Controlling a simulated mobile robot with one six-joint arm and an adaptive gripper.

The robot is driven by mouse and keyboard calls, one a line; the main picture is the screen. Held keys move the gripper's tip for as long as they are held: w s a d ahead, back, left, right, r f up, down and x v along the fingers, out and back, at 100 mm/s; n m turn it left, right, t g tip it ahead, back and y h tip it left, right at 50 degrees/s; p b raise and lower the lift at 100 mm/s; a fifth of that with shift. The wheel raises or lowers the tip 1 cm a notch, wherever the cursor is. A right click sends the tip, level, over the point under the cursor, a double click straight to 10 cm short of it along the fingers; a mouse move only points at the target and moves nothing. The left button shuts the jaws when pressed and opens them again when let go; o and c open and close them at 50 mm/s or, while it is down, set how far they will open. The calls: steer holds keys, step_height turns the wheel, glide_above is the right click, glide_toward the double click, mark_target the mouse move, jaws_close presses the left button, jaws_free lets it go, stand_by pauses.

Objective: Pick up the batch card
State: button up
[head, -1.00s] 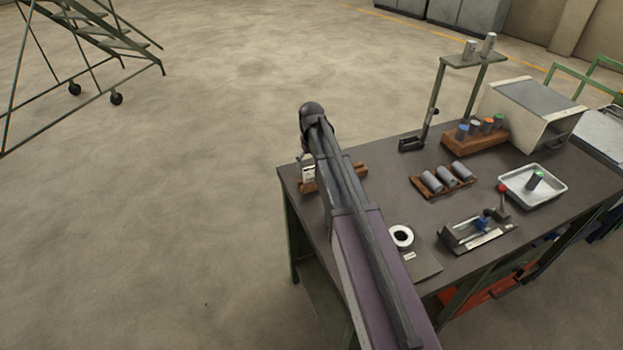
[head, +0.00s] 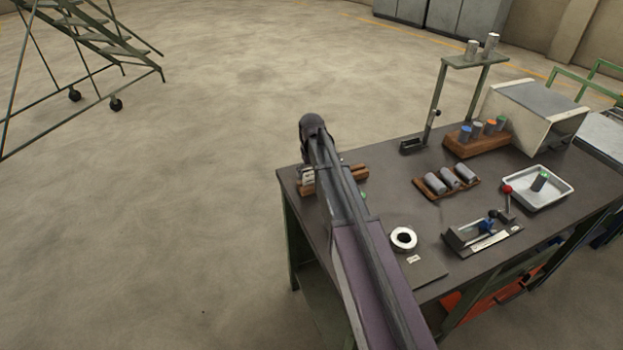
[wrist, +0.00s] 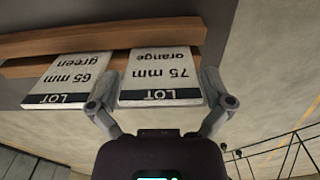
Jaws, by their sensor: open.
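Two white batch cards with dark LOT bands stand at a wooden rack (wrist: 130,42) in the wrist view, their print upside down. The card reading 75 mm orange (wrist: 158,75) lies between the fingers of my gripper (wrist: 160,88). The card reading 65 mm green (wrist: 68,80) is to its left, outside the left finger. My gripper is open, one finger beside each side edge of the orange card; I cannot tell whether they touch it. In the head view my arm hides most of the rack (head: 357,173), and a white card (head: 307,176) shows left of the arm.
The rack is at the left end of the dark workbench (head: 390,190). A white ring (head: 403,239), a wooden tray of grey cylinders (head: 425,193), a clamp fixture (head: 480,237) and a metal tray (head: 560,192) stand to the right. Open floor is left of the bench.

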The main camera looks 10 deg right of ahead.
steer(key=c, duration=0.7)
steer(key=shift+c, duration=0.2)
steer(key=shift+r, duration=0.2)
step_height(320, 180, up, 10)
steer(key=p, duration=1)
steer(key=shift+f, duration=0.2)
steer(key=o, duration=0.5)
steer(key=c, duration=0.3)
